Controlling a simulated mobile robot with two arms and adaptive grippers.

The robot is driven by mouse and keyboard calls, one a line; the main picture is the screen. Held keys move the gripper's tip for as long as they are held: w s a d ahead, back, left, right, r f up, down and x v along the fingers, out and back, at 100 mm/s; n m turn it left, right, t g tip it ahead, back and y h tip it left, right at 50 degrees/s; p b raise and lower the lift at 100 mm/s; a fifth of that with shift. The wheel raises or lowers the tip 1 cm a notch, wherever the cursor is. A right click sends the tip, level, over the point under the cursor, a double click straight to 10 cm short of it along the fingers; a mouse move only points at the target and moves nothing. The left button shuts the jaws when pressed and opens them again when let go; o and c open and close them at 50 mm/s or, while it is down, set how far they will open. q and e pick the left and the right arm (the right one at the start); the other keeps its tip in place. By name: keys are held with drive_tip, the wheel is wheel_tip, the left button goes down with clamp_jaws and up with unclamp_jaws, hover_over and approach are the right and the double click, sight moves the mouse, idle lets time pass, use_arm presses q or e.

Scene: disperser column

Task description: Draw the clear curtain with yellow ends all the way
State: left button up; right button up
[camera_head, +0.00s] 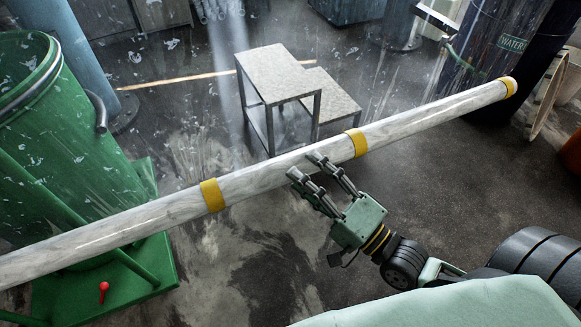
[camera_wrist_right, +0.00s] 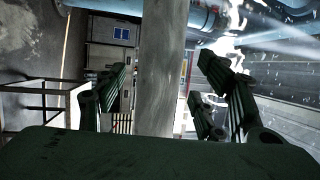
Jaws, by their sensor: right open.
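A long pale, marbled pipe or roll (camera_head: 285,171) crosses the head view from lower left to upper right. It carries yellow bands, one at the left (camera_head: 212,195), one in the middle (camera_head: 357,142) and one at the right tip (camera_head: 509,86). No clear curtain sheet stands out plainly; faint white streaks show behind the pipe. My right gripper (camera_head: 303,164) is open just below the pipe, between the left and middle bands. In the right wrist view the pipe (camera_wrist_right: 162,75) runs between the spread fingers; contact cannot be told. My left gripper is out of view.
A green drum (camera_head: 85,150) stands at the left on a green base (camera_head: 150,270) with a red-knobbed lever (camera_head: 104,288). A grey step stand (camera_head: 275,75) is beyond the pipe. A dark drum with lettering (camera_head: 500,45) stands at upper right. Floor between is bare.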

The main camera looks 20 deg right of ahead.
drive_tip(key=shift+x, duration=2)
drive_tip(key=shift+c, duration=0.2)
drive_tip(key=shift+f, duration=0.1)
clamp_jaws()
